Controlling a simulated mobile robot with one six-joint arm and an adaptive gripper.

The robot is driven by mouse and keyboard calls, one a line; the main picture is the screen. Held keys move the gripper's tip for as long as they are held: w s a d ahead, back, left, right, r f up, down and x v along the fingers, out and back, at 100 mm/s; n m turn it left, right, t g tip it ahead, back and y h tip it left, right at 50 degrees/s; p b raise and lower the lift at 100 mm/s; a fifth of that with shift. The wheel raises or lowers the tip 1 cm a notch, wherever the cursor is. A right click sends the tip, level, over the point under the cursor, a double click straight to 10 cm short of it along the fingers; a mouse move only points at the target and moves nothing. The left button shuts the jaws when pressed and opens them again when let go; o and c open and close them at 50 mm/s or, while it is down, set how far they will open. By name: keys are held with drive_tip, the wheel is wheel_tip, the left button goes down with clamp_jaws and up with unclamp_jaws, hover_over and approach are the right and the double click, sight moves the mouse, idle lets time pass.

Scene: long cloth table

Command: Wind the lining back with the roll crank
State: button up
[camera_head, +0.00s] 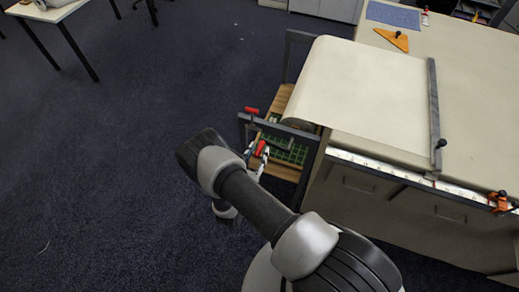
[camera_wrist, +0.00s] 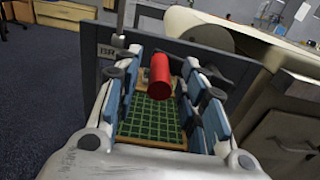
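The cream lining (camera_head: 345,85) lies over the left end of the table and curves down over its edge. A red cylindrical handle (camera_head: 260,148), apparently the roll crank's, is at the frame beside the table end. In the wrist view the red handle (camera_wrist: 160,76) appears between the two fingers. My gripper (camera_head: 257,161) is open around or just short of it; I cannot tell whether either finger touches. The blue finger pads (camera_wrist: 163,66) are well apart. The crank's arm is mostly hidden. Part of the roll (camera_head: 300,125) shows under the lining.
A grey frame (camera_head: 285,128) marked "BR" surrounds the roll end, above a wooden shelf with a green grid (camera_wrist: 152,120). Another red-topped item (camera_head: 251,111) is on the frame. An orange clamp (camera_head: 499,201) grips the table edge. Left floor is clear.

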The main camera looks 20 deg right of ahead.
drive_tip(key=shift+x, duration=1.1)
drive_tip(key=shift+c, duration=0.6)
clamp_jaws()
